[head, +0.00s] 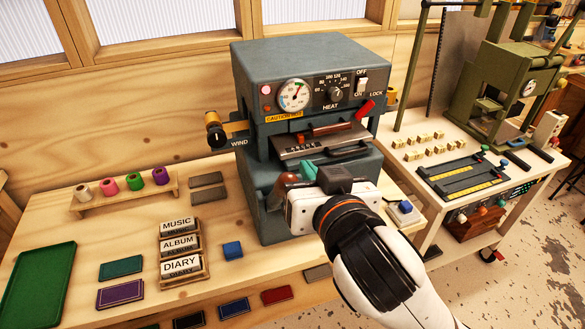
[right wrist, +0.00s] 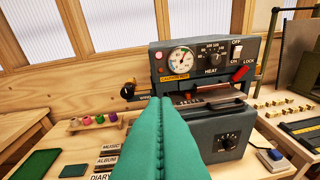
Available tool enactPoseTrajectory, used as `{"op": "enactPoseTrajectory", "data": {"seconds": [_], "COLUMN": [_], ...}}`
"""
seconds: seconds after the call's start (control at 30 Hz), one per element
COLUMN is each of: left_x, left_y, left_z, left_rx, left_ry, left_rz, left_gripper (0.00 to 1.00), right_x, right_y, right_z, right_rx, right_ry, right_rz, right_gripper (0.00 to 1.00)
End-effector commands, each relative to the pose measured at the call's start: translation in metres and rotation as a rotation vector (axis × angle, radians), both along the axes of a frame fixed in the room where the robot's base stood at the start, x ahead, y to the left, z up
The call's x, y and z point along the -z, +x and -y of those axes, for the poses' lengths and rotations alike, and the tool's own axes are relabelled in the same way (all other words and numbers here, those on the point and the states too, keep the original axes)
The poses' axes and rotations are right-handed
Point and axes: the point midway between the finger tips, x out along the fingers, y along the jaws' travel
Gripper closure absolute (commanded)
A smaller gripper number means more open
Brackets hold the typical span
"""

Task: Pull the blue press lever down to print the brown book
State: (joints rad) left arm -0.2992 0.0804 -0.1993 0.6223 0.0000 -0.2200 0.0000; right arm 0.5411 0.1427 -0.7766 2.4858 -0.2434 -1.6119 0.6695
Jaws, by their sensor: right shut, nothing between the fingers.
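The blue-grey foil press (head: 310,65) stands on the wooden table and also shows in the right wrist view (right wrist: 200,55). My right gripper (head: 307,172) is in front of it, its teal fingers shut and empty, below the type tray (head: 320,148). I cannot make out a blue press lever; the gripper and arm hide part of the press front. My left gripper is not in view.
A red lever (head: 365,107) sits by LOCK. Label blocks (head: 181,265), a blue block (head: 232,250) and a spool rack (head: 125,192) stand left. A blue-topped white item (head: 405,208) is right of my wrist. A green machine (head: 505,90) stands farther right.

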Motion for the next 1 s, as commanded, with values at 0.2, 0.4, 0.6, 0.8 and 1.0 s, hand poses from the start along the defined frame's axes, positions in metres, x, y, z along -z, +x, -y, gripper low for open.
{"op": "enactPoseTrajectory", "data": {"seconds": [0.2, 0.4, 0.6, 0.8, 1.0], "left_x": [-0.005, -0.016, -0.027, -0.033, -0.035], "left_y": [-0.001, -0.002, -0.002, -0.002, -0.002], "left_z": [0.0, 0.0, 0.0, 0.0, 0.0], "left_rx": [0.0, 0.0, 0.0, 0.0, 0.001], "left_ry": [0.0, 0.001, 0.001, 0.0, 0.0], "left_rz": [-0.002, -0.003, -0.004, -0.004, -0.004], "left_gripper": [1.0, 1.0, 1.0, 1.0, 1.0], "right_x": [0.004, 0.011, 0.022, 0.047, 0.055], "right_y": [0.021, 0.061, 0.096, 0.078, 0.073], "right_z": [-0.005, -0.015, -0.025, -0.024, -0.024], "right_rx": [0.004, 0.004, 0.002, 0.0, 0.0], "right_ry": [-0.005, -0.006, -0.006, -0.003, 0.0], "right_rz": [-0.002, -0.002, -0.004, -0.002, -0.001], "right_gripper": [1.0, 1.0, 1.0, 1.0, 1.0]}}
